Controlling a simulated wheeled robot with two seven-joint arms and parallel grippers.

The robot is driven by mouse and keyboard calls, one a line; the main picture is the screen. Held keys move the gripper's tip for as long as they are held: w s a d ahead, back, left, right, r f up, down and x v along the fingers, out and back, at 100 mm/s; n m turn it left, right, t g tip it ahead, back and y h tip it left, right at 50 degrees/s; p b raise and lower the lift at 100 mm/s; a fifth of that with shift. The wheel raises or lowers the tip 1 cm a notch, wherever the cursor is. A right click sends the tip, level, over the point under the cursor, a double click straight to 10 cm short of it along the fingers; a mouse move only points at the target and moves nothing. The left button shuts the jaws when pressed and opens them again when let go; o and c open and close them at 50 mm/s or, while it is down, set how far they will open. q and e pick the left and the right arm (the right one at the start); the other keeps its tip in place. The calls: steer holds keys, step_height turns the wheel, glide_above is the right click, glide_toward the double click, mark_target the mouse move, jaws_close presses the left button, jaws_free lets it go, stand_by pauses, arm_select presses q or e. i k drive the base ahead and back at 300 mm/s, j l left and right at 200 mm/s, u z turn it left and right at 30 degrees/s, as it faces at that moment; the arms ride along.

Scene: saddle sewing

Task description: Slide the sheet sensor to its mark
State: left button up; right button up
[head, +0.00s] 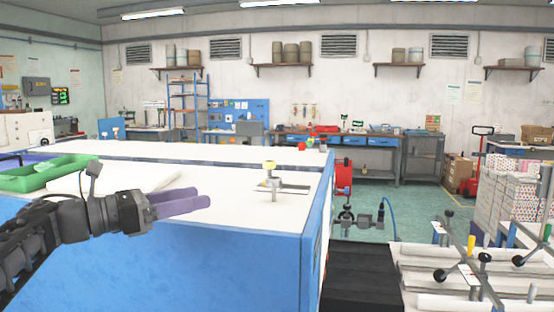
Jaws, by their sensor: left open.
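What looks like the sheet sensor (272,185) is a small grey post with a yellow top. It stands near the right end of the white table top (235,172), beside a flat plate (293,188). I cannot make out its mark at this size. My left gripper (182,202) comes in from the left with its purple fingers pointing right. It is open and empty, over the front edge of the blue-sided machine and clearly left of the sensor, not touching it. My right gripper is out of view.
A green tray (48,173) and white sheets (130,178) lie on the left of the table top. The white surface between gripper and sensor is clear.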

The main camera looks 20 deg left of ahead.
mark_target(269, 164)
steer(key=i, duration=0.9)
